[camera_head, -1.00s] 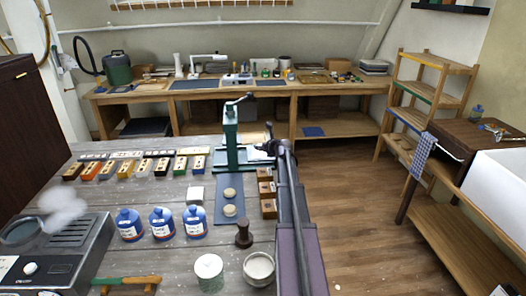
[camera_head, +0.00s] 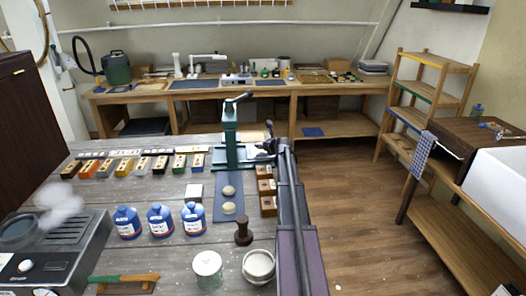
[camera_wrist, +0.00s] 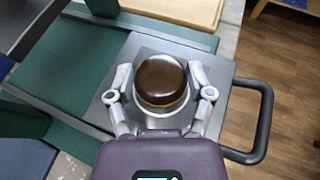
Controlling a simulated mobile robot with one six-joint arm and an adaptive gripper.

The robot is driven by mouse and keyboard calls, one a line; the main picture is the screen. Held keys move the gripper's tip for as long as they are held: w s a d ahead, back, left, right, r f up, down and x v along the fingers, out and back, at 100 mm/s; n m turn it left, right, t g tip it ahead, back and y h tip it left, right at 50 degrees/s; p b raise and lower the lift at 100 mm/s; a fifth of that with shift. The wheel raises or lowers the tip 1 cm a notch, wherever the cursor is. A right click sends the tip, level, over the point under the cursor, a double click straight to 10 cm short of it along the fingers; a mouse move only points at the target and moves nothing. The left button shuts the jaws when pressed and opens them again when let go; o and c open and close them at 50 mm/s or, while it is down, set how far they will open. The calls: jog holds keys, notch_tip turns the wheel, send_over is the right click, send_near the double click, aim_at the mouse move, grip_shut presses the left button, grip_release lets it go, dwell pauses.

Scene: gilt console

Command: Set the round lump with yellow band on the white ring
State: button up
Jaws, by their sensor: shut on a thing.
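The round lump (camera_wrist: 161,80) is dark brown and glossy with a thin yellow band low on its side. In the wrist view it sits between the fingers of my gripper (camera_wrist: 160,88), which is shut on it. A pale white ring (camera_wrist: 163,113) shows around and under the lump, on a grey metal plate. I cannot tell whether the lump touches the ring or is just above it. In the head view my gripper (camera_head: 267,149) is beside the green press, and the lump and ring are too small or hidden to make out.
The green lever press (camera_head: 230,135) stands just left of my gripper. A dark loop handle (camera_wrist: 266,125) sticks out right of the plate. Wooden boxes (camera_head: 267,205), a blue mat with two pale discs (camera_head: 225,213) and blue bottles (camera_head: 160,222) stand nearer.

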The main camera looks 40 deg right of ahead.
jog(key=shift+f+b, duration=0.55)
jog(key=shift+f, duration=0.3)
jog(key=shift+f, duration=0.15)
jog(key=o, duration=1.2)
jog(key=shift+c, duration=0.2)
jog(key=shift+r, duration=0.25)
jog(key=p+v, duration=0.4)
jog(key=v, duration=0.8)
jog(key=shift+p, duration=0.35)
jog(key=shift+w+r, duration=0.1)
